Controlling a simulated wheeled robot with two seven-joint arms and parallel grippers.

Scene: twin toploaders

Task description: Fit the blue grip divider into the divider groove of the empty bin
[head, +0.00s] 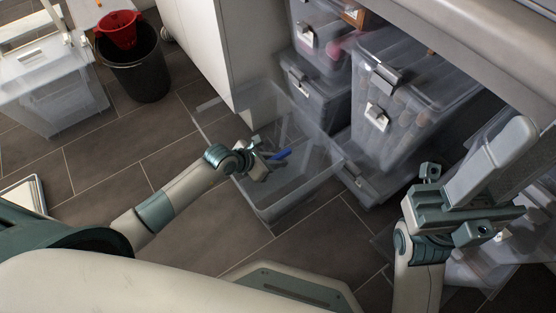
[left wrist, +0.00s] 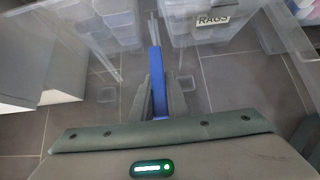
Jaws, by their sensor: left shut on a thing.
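The empty bin (head: 262,208) is a large clear box on the floor in the middle of the head view. My left gripper (head: 265,163) is over its opening, shut on the divider's blue grip (head: 281,154). In the left wrist view the blue grip (left wrist: 157,75) stands between the two fingers (left wrist: 160,102), with a pale thin edge beyond it. The divider's clear panel is hard to make out against the bin; I cannot tell whether it touches the groove. My right gripper (head: 452,203) is at the right, away from the bin, its fingers apart and empty.
Clear lidded bins (head: 400,95) stand stacked under the counter, behind and right of the empty bin. A white cabinet (head: 200,45) is close behind it. A black bucket (head: 140,75) with a red pail (head: 118,30) and another clear bin (head: 50,95) stand left.

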